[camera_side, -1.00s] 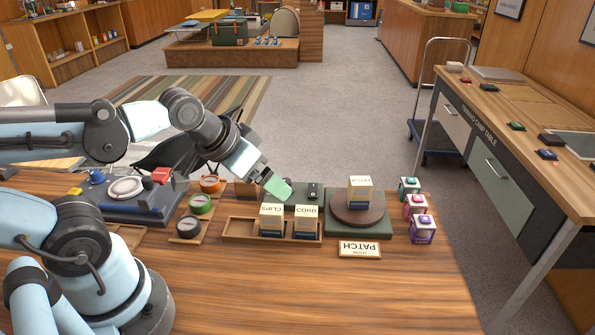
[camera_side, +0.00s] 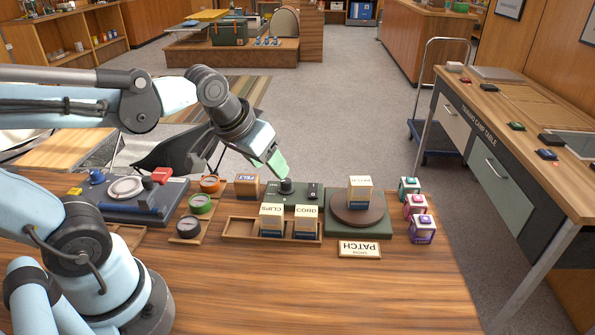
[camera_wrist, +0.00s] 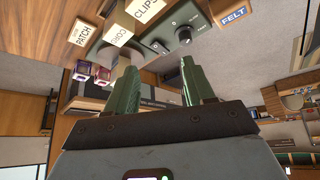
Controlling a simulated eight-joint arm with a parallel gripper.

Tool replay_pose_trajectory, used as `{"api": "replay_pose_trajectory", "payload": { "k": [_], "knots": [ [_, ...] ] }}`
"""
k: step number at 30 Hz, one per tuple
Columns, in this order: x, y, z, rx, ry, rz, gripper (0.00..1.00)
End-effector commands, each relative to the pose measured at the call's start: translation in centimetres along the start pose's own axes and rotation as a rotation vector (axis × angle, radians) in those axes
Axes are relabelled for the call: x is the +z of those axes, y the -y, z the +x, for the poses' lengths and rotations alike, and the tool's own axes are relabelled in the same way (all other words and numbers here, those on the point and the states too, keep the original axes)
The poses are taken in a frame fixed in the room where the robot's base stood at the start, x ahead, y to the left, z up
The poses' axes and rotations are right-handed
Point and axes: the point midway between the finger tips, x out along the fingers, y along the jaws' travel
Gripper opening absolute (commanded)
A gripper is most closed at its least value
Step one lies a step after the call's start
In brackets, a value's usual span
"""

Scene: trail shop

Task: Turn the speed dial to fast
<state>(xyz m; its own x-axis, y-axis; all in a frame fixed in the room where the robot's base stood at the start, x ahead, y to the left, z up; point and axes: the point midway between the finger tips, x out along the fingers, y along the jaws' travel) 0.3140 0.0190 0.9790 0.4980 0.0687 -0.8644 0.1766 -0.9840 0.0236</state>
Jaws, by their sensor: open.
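The speed dial (camera_side: 287,186) is a dark round knob standing on a green control box (camera_side: 303,207) at the back of the bench. A small black switch (camera_side: 313,191) sits to the right of the dial. My gripper (camera_side: 279,164) has green fingers and is above the dial, pointing down at a tilt and apart from it. In the wrist view my gripper (camera_wrist: 157,66) is open with nothing between the fingers.
A turntable (camera_side: 370,216) carries a labelled block (camera_side: 360,190). A FELT block (camera_side: 246,186) stands left. The bench front is clear.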

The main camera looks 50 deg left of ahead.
Motion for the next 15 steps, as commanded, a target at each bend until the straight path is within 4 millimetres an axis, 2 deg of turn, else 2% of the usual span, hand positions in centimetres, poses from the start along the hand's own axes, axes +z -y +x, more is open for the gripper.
{"api": "replay_pose_trajectory", "payload": {
  "k": [1, 6, 15],
  "knots": [
    [-1.0, 0.4, 0.3, -0.024, 0.021, -0.042, 0.53],
    [-3.2, 1.8, 1.7, -0.104, 0.086, -0.186, 0.53],
    [-4.7, 3.0, 3.1, -0.175, 0.128, -0.301, 0.53]
  ]
}}
